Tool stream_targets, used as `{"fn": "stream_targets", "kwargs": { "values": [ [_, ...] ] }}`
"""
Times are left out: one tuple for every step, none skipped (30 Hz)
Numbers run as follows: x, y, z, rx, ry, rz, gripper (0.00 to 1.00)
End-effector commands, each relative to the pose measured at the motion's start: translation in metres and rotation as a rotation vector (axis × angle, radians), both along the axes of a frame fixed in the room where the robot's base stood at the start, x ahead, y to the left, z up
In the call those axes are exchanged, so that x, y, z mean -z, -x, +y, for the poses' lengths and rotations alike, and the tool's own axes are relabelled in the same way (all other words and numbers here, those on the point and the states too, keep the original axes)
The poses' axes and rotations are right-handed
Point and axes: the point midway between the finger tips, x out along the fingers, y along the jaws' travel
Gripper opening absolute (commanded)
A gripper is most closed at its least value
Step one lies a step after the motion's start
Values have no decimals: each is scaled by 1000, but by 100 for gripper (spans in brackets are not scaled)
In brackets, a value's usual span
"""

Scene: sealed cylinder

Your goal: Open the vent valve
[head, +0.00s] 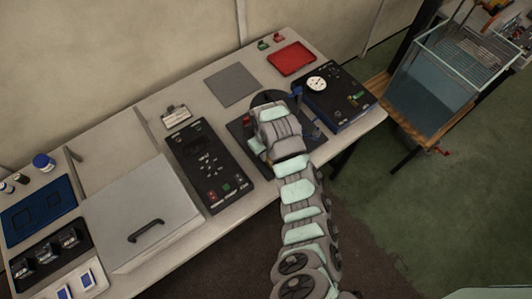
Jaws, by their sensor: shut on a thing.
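My arm reaches over the bench from the lower right, and its end covers most of a black square plate (247,150). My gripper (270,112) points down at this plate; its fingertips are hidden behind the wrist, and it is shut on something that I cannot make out. A dark round part (265,97) shows just behind the wrist. A blue part (297,91) stands upright to the right of the wrist, and another blue part (316,135) lies lower right by the arm. I cannot tell which part is the vent valve, nor whether it is open.
A black gauge box (345,107) with a white dial (316,83) stands close to the right. A dark control panel (208,165) lies to the left. A grey mat (231,84) and a red tray (291,59) lie behind. A glass tank (432,85) stands beyond the bench's right end.

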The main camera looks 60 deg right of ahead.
Motion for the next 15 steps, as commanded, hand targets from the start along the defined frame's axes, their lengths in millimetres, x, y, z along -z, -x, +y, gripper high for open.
{"fn": "stream_targets", "kwargs": {
  "values": [
    [1,0,0,-2,-1,0,0],
    [1,0,0,-2,-1,0,0],
    [1,0,0,-1,-1,0,0],
    [0,0,0,-1,-1,0,0],
    [0,0,0,-1,-1,0,14],
    [0,0,0,-1,-1,0,18],
    [0,0,0,-1,-1,0,20],
    [0,0,0,-1,-1,0,23],
    [0,0,0,-1,-1,0,26],
    [0,0,0,-1,-1,0,28],
    [0,0,0,-1,-1,0,31],
    [0,0,0,0,-1,0,34],
    [0,0,0,0,-1,0,35],
    [0,0,0,0,0,0,35],
    [0,0,0,0,0,0,35]
  ]
}}
